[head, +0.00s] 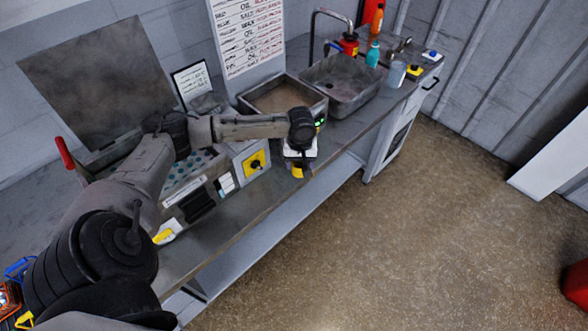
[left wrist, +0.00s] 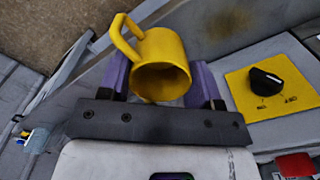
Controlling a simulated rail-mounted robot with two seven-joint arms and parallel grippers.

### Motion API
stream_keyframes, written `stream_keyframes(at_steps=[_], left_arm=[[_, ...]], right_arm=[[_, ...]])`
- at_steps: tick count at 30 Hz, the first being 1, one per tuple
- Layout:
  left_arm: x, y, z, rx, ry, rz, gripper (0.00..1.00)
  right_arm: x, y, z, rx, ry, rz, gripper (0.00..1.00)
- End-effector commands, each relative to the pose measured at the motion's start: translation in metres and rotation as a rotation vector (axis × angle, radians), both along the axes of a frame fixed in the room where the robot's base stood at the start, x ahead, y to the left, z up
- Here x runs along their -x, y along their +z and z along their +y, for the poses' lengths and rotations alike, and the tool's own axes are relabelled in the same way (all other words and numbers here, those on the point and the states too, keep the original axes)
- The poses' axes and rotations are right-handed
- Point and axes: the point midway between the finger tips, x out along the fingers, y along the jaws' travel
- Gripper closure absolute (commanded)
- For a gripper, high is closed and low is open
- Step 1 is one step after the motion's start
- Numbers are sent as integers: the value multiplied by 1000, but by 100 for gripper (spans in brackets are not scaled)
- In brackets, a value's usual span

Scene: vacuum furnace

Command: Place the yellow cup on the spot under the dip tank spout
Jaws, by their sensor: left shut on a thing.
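My left gripper (head: 299,158) is in front of the bench at the middle of the head view, its arm reaching in from the left. It is shut on the yellow cup (head: 297,171), which shows only as a small yellow patch below it. In the left wrist view the yellow cup (left wrist: 162,68) sits between the two purple fingers of my left gripper (left wrist: 162,82), its handle to the upper left. The dip tank (head: 318,95), an open grey tank with brown contents, is just behind the gripper. Its spout and the spot under it are hidden or cannot be made out.
A grey furnace box with a yellow dial panel (head: 254,163) stands left of the gripper; the yellow panel (left wrist: 268,86) is also near the cup in the wrist view. A sink (head: 345,97), bottles and a red can (head: 348,44) are to the right. The floor (head: 400,240) in front is clear.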

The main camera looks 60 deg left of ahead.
Motion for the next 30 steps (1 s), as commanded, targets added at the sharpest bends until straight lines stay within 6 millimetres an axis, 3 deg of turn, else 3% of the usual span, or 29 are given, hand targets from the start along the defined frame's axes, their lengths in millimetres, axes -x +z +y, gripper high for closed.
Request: stream_keyframes(at_steps=[3, 9, 14, 23, 30], left_arm=[[2, -10, 17, -1, 1, 1, 70], [3, -18, 29, 1, 0, 1, 70], [3, -23, 30, 1, -1, 1, 70], [4, -57, 30, 0, -2, 0, 70], [4, -58, 30, -1, -2, -1, 70]], right_arm=[[0, -3, 0, -1, -1, -1, 57], [0, -4, 0, 0, 0, -1, 57], [0, -5, 0, 1, 1, -1, 57], [0, -10, -3, 9, 6, -1, 57], [0, -9, -3, 9, 6, -1, 57]])
